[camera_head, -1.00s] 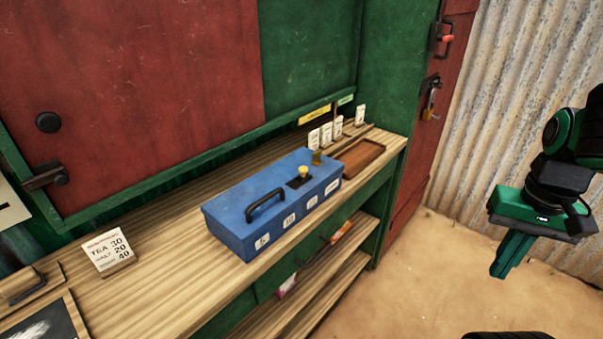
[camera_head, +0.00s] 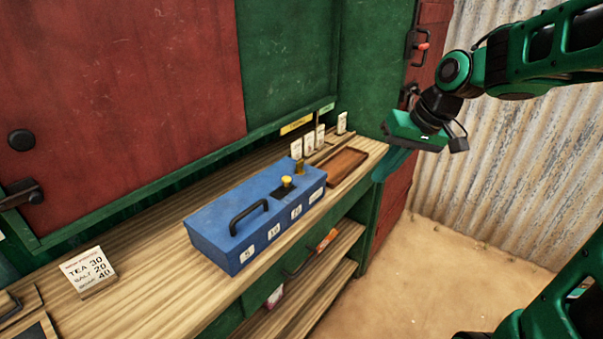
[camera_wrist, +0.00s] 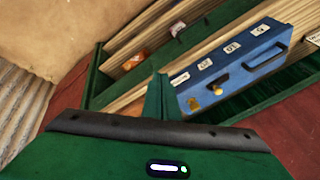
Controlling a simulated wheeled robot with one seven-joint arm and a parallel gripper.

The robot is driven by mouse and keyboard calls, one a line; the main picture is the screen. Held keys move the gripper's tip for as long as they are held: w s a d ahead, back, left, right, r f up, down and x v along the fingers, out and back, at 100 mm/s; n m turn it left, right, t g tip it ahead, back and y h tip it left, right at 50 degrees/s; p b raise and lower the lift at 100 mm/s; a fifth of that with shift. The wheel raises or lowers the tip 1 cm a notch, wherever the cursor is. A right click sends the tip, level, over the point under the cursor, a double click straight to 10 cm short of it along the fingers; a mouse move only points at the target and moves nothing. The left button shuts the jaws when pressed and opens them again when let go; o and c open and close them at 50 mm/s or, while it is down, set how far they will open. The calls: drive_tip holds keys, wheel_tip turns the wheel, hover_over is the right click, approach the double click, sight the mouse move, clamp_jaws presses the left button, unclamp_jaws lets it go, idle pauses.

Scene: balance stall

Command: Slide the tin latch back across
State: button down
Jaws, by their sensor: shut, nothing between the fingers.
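The blue tin (camera_head: 222,208) sits shut on the wooden counter, with a black handle (camera_head: 250,215) on its lid and number labels along its front. A yellow knob (camera_head: 286,181) stands on a dark plate on the lid. A brass piece (camera_head: 299,166) sticks up beside it. The tin (camera_wrist: 258,54), knob (camera_wrist: 222,77) and brass piece (camera_wrist: 193,103) also show in the wrist view. My gripper (camera_head: 383,173) is shut and empty, in the air to the right of the tin, apart from it. Its shut fingers (camera_wrist: 158,88) cover part of the counter in the wrist view.
A brown tray (camera_head: 347,166) lies right of the tin, with several white cards (camera_head: 308,142) behind it. A price sign (camera_head: 90,271) stands at the left. Red and green panels rise behind the counter (camera_head: 150,285). Open shelves are below; sandy ground is clear at right.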

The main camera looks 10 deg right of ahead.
drive_tip(key=w+a+r+n+y, duration=0.2)
drive_tip(key=w+a+r+y, duration=0.1)
drive_tip(key=w+a, duration=0.3)
drive_tip(key=shift+w+a+r+t, duration=0.15)
drive_tip(key=shift+a+r+t, duration=0.2)
drive_tip(key=shift+a, duration=0.4)
drive_tip(key=shift+f, duration=0.1)
hover_over(294, 196)
drive_tip(key=w+d, duration=0.3)
drive_tip(key=shift+s+a+f, duration=0.1)
drive_tip(key=shift+f, duration=1.9)
drive_tip(key=shift+s+a+f, duration=0.1)
drive_tip(key=shift+f, duration=1.85)
drive_tip(key=shift+s+a, duration=1.2)
drive_tip(key=shift+a, duration=0.1)
